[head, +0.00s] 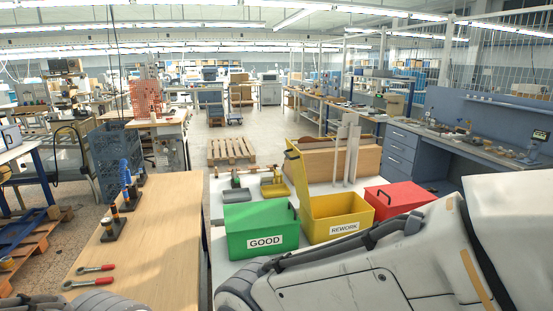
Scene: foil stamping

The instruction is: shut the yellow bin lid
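The yellow bin (337,230), labelled REWORK, stands on a white table, between a green and a red bin. Its yellow lid (298,176) is open and stands nearly upright along the bin's left side, with a dark handle near its top. The bin's inside is partly visible and looks empty. My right arm covers the lower right of the view, in front of the yellow and red bins. Part of my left arm shows at the bottom left edge. Neither gripper's fingers can be seen.
The green bin (248,221), labelled GOOD, and the red bin (399,198) look closed.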

